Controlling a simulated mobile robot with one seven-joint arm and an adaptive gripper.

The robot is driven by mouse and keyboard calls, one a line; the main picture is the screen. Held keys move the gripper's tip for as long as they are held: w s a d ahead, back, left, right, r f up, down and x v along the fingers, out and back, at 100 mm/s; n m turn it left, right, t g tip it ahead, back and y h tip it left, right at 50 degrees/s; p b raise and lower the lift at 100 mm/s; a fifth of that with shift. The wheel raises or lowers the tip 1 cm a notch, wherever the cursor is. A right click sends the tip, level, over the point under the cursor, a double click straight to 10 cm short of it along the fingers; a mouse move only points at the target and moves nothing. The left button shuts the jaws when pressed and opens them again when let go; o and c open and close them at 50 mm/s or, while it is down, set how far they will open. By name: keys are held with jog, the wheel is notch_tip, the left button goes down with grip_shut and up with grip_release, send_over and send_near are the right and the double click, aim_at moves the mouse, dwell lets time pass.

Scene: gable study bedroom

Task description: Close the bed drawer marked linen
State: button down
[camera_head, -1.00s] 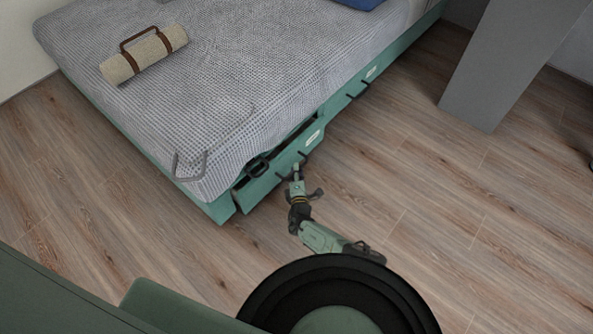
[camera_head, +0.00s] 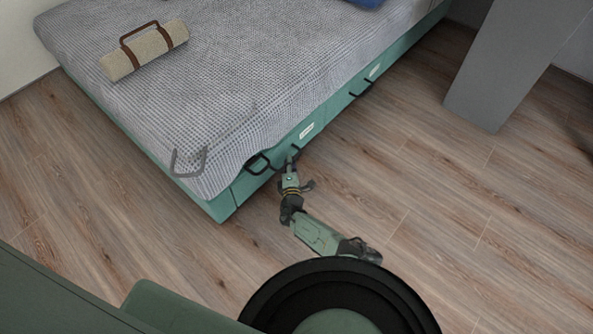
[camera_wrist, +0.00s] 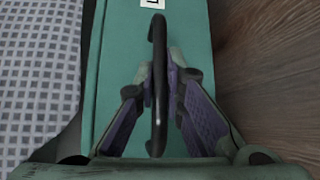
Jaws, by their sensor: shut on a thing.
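The green bed drawer (camera_head: 277,157) is in the side of the bed and now looks about level with the bed's side panel. It has a white label (camera_head: 307,131), too small to read, and a dark bar handle at its front. In the wrist view the drawer front (camera_wrist: 185,25) is a green panel with the dark handle (camera_wrist: 158,85) across the middle. My gripper (camera_head: 290,162) is at the handle, and in the wrist view its purple-padded fingers (camera_wrist: 160,90) are shut on it, one to each side. A corner of the label (camera_wrist: 152,4) shows at the top.
The bed (camera_head: 230,75) has a grey checked cover, with a rolled beige bundle (camera_head: 144,55) in brown straps on it. A second drawer handle (camera_head: 361,89) lies farther along. A grey panel (camera_head: 510,65) stands at the right. The wooden floor (camera_head: 430,180) beside the bed is clear.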

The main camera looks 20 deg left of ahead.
jog(key=shift+w+a, duration=0.1)
jog(key=shift+a, duration=0.1)
jog(key=c, duration=1.7)
grip_release()
jog(key=shift+a, duration=0.1)
jog(key=shift+o, duration=0.2)
jog(key=shift+r, duration=0.1)
